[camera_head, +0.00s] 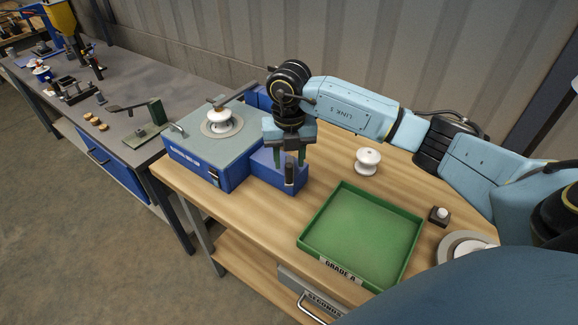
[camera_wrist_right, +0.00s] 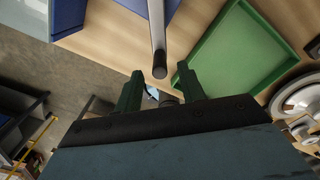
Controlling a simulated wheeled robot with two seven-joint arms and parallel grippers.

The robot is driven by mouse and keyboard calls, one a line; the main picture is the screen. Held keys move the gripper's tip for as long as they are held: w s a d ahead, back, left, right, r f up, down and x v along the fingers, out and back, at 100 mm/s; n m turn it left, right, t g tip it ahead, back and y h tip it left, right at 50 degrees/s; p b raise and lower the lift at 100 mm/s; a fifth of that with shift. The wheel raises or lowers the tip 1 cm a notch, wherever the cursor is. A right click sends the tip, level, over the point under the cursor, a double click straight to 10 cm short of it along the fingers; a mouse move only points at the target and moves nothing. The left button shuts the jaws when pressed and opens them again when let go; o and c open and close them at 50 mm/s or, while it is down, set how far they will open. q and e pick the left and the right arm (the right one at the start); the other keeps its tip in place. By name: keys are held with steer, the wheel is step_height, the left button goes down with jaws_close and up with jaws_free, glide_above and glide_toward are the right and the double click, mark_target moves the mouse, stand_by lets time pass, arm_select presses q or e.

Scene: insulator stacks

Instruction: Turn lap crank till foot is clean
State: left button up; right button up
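The lap (camera_head: 190,165) is a blue box with a grey-green top at the left end of the wooden bench. A white insulator (camera_head: 219,113) stands on its round plate; its foot is hidden. A smaller blue housing (camera_head: 266,172) joins the lap's right side, with the dark crank handle (camera_head: 290,174) at its front. My right gripper (camera_head: 290,155) is over this handle, fingers pointing down. In the wrist view the green fingers (camera_wrist_right: 159,78) are apart, and the crank's grey rod with black end (camera_wrist_right: 159,68) shows between their tips. My left gripper is not in view.
A green tray (camera_head: 307,243) marked GRADE A lies empty right of the crank. A white insulator (camera_head: 367,162) stands behind it. A small dark block with a white knob (camera_head: 439,214) and a round plate (camera_head: 463,247) are at right. A grey bench (camera_head: 133,73) with tools stands left.

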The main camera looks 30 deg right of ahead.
mark_target(289, 165)
steer(key=shift+f, duration=2)
jaws_close()
